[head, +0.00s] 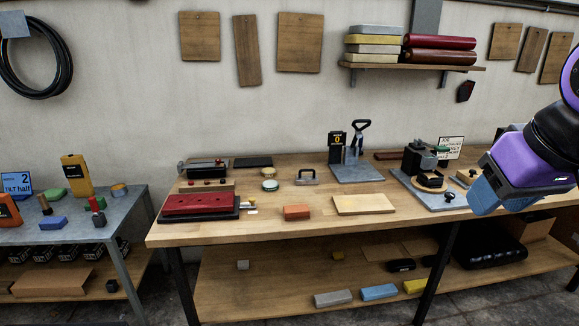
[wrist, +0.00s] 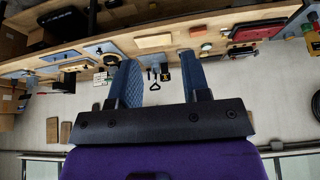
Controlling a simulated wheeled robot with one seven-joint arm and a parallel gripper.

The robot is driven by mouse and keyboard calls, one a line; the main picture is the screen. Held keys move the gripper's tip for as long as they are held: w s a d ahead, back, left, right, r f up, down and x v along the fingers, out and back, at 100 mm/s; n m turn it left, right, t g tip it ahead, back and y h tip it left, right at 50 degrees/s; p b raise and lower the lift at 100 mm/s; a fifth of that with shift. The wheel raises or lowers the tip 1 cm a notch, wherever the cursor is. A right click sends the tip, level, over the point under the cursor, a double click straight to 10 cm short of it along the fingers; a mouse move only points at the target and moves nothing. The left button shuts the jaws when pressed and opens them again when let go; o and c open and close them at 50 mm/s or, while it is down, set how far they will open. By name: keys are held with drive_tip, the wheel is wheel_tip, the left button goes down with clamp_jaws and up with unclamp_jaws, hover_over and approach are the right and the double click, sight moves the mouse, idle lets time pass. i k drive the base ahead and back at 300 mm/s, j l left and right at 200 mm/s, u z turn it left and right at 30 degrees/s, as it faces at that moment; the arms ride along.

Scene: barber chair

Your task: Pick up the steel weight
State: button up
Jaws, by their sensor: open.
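A small grey metal block with a dark handle (head: 307,177), which looks like the steel weight, sits upright on the middle of the wooden workbench (head: 270,229). In the wrist view the weight (wrist: 206,47) is small, beyond the fingers and right of them. My gripper (head: 485,197), with blue fingers, is at the right of the head view, raised in front of the bench's right side and well apart from the weight. In the wrist view my gripper (wrist: 157,80) is open, with nothing between its fingers.
Near the weight are an orange block (head: 297,212), a pale board (head: 365,205), round tins (head: 269,185) and a red padded piece (head: 201,204). A grey plate with a press (head: 356,172) stands behind right. A black machine (head: 420,158) stands nearer my gripper. A wall shelf (head: 410,67) hangs above.

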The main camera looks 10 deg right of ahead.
sight(300, 180)
drive_tip(key=i, duration=1.9)
